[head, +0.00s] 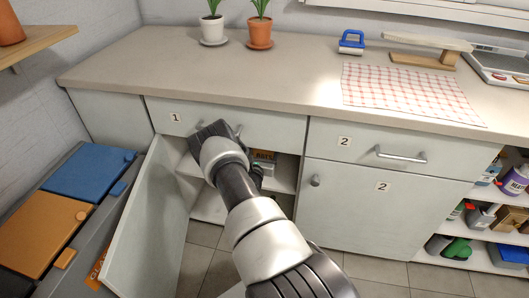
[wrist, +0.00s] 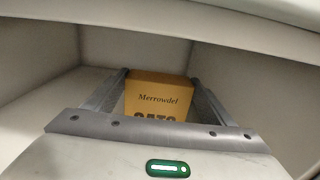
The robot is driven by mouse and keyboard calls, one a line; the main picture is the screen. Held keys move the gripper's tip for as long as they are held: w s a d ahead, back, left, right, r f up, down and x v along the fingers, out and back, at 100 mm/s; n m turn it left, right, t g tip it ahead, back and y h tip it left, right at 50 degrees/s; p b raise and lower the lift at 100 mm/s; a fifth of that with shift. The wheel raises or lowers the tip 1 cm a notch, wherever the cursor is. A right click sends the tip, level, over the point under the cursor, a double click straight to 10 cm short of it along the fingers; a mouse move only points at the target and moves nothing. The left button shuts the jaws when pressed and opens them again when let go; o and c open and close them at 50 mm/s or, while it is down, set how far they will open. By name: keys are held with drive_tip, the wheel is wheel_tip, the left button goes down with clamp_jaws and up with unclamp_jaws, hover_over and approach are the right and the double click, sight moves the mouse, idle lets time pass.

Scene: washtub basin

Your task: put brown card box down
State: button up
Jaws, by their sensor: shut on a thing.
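A brown card box (wrist: 160,92) with the printed name "Merrowdel" stands between the two fingers of my gripper (wrist: 161,100) in the wrist view. My gripper is shut on it. In the head view a small part of the box (head: 264,155) shows behind my arm, inside the open cupboard under drawer 1. The box is over the upper shelf (head: 284,179). The fingers and the lower part of the box are partly hidden, so I cannot tell whether it touches the shelf.
The open cupboard door (head: 150,225) stands to the left of my arm. Cupboard door 2 (head: 370,215) is shut at the right. The counter (head: 255,85) above carries two potted plants and a checked cloth (head: 410,92). Bins (head: 45,230) stand at the left.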

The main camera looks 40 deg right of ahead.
drive_tip(key=shift+f+b, duration=0.3)
drive_tip(key=shift+f, duration=1.1)
drive_tip(key=o, duration=1.3)
drive_tip(key=shift+o, duration=0.2)
drive_tip(key=shift+s+a, duration=0.25)
drive_tip(key=shift+a, duration=0.05)
drive_tip(key=p+v, duration=0.3)
drive_tip(key=v, duration=0.8)
drive_tip(key=shift+a, duration=0.15)
